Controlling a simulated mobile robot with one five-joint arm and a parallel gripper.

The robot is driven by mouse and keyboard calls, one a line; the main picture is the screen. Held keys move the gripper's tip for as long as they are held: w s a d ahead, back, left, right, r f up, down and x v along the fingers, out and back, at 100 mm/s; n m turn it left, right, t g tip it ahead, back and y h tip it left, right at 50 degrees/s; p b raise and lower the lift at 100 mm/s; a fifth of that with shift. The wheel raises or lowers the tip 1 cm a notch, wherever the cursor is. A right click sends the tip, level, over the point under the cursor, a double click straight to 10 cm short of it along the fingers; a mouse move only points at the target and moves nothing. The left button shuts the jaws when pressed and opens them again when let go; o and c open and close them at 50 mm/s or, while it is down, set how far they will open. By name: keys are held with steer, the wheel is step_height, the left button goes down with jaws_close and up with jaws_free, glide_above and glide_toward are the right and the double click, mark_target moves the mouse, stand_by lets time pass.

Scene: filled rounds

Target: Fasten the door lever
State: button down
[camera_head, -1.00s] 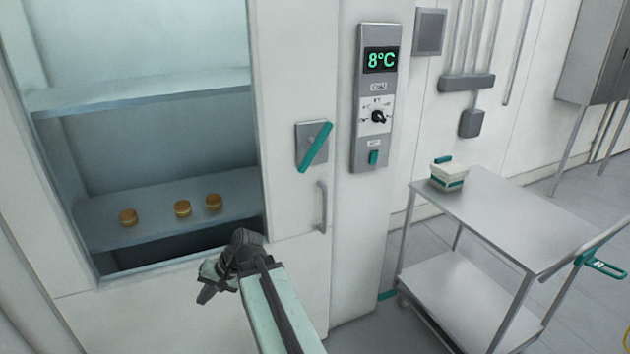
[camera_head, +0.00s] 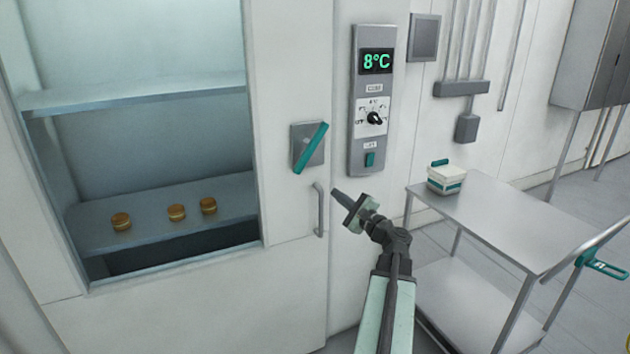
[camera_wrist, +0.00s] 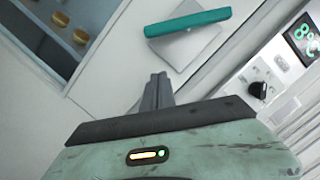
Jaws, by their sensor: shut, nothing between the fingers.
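The door lever (camera_head: 311,148) is a teal bar on a grey square plate (camera_head: 298,136), on the white door right of its window. It is tilted, its upper end to the right. In the wrist view the lever (camera_wrist: 187,22) lies beyond my fingertips. My gripper (camera_head: 336,193) is shut and empty, below and right of the lever and apart from it. The fingers also show in the wrist view (camera_wrist: 158,80), close together. The door (camera_head: 285,80) looks closed against its frame.
A grey door handle (camera_head: 320,210) is just left of my gripper. A control panel (camera_head: 357,100) reading 8°C is on the wall to the right. A steel cart (camera_head: 500,220) with a white-and-teal box (camera_head: 446,181) stands right. Several golden rounds (camera_head: 176,212) sit on a shelf behind the window.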

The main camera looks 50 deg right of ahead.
steer(key=w+a+r+p, duration=0.1)
steer(key=w+r+p, duration=0.2)
steer(key=w, duration=0.7)
steer(key=shift+w+a+r+p, duration=0.15)
steer(key=shift+w+r+p, duration=0.15)
steer(key=shift+w, duration=0.1)
steer(key=shift+a, duration=0.1)
